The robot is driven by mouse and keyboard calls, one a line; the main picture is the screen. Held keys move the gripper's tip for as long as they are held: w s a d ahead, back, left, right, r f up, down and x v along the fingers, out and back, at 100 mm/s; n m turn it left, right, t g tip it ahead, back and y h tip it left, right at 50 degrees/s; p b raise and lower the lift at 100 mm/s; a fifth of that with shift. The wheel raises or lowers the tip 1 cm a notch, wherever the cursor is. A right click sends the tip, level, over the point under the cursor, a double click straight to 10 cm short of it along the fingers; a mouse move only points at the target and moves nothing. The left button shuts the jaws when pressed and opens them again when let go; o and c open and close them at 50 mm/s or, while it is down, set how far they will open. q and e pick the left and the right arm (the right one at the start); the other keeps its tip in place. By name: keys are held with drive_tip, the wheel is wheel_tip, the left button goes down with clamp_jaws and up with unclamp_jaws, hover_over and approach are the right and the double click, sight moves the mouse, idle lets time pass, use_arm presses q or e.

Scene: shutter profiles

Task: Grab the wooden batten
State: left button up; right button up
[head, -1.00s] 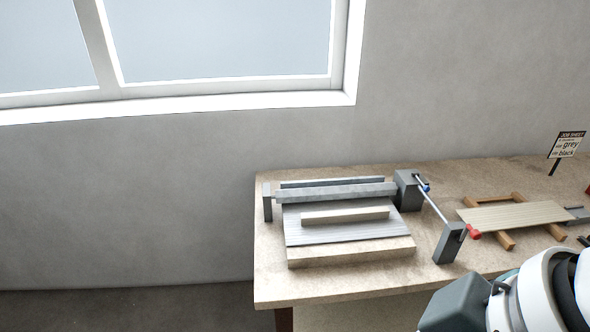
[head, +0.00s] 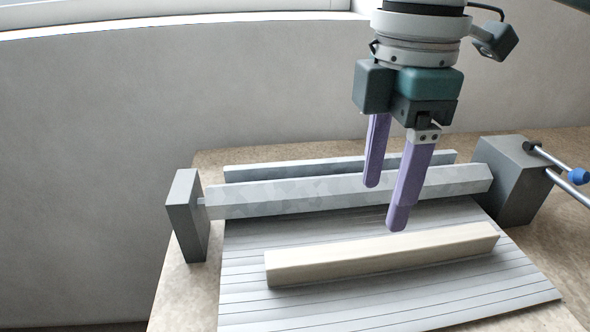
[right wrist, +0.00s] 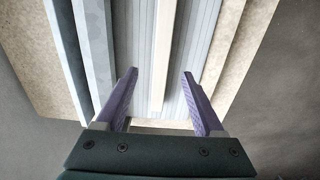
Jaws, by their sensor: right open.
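The wooden batten (head: 382,257) is a pale, long square bar lying on a grey slatted panel (head: 300,235). In the right wrist view the batten (right wrist: 163,50) runs away from me, between the lines of the two fingers. My right gripper (head: 384,208) has purple fingers and is open and empty. In the head view it hangs above and behind the batten, apart from it. The right wrist view shows the open fingers (right wrist: 160,72) with a wide gap. My left gripper is not in view.
A grey metal bar (head: 290,196) spans behind the batten, between a dark left post (head: 187,215) and a dark block (head: 513,183) at right. A rod with a blue knob (head: 578,176) stands right of the block. A window and grey wall lie behind.

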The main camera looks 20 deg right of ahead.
sight(374, 246)
drive_tip(key=f, duration=0.4)
drive_tip(key=shift+s+a, duration=0.15)
drive_tip(key=shift+s, duration=0.25)
drive_tip(key=shift+w+d+f+b, duration=0.1)
drive_tip(key=shift+f+b, duration=0.05)
drive_tip(key=shift+f, duration=1.2)
drive_tip(key=shift+w+d+f+b, duration=0.1)
drive_tip(key=shift+f+b, duration=0.05)
drive_tip(key=shift+f, duration=1.2)
clamp_jaws()
